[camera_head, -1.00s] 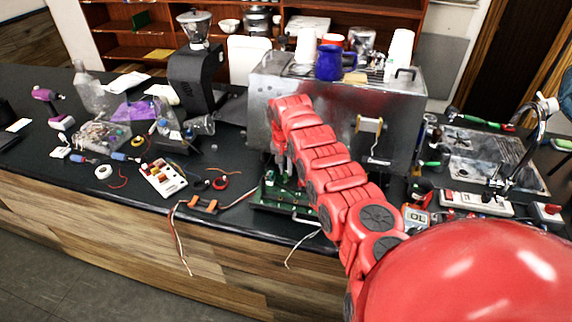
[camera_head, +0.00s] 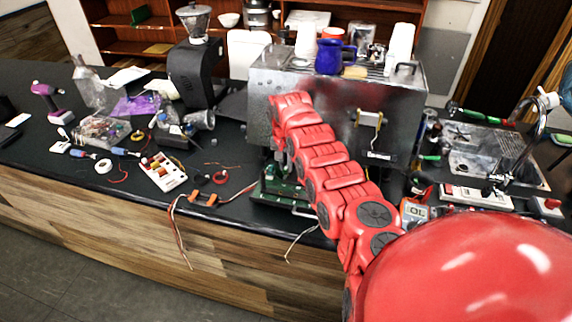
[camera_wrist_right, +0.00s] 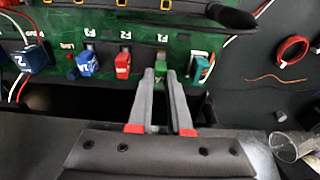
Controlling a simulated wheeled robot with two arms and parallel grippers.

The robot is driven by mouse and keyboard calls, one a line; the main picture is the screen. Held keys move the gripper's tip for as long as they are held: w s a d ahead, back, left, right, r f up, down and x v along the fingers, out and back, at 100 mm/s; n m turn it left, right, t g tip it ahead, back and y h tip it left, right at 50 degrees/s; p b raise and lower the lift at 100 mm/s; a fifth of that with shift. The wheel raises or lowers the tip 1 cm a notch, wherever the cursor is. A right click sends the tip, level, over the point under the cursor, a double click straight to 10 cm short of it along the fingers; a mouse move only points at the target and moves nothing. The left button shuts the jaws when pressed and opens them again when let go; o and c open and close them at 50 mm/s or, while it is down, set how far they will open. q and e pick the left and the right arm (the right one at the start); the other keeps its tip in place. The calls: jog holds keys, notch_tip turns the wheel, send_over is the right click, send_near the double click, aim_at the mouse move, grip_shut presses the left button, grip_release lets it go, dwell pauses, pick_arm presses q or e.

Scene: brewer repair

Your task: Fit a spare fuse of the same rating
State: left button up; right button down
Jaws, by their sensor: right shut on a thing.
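The green circuit board (camera_wrist_right: 140,30) fills the top of the right wrist view. It also shows at the front of the metal brewer in the head view (camera_head: 272,190). In the head view my right gripper (camera_head: 280,152) is small and partly hidden by my arm. My left gripper is out of view.
A blue connector (camera_wrist_right: 36,58) with wires and a green connector (camera_wrist_right: 200,68) flank the fuse row. A white case (camera_head: 163,172) with coloured pieces lies left of the brewer (camera_head: 400,105). A multimeter (camera_head: 414,211) lies to the right. Loose wires (camera_head: 178,235) hang over the counter edge.

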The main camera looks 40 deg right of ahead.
jog(key=shift+f+b, duration=0.65)
jog(key=shift+b, duration=0.05)
dwell(1.4)
jog(key=c, duration=0.8)
grip_release()
jog(key=shift+o, duration=0.2)
jog(key=shift+r, duration=0.25)
jog(key=r+b, duration=0.1)
jog(key=r, duration=0.1)
jog(key=r+b, duration=0.1)
jog(key=r, duration=0.2)
jog(key=r+b, duration=0.1)
jog(key=r, duration=0.1)
jog(key=shift+s+a+r, duration=0.2)
jog(key=shift+s+a, duration=0.05)
jog(key=shift+a, duration=0.15)
notch_tip(320, 180, up, 9)
jog(key=b, duration=0.2)
jog(key=shift+s+a+r, duration=0.2)
jog(key=shift+s+a, duration=0.2)
jog(key=shift+s, duration=0.05)
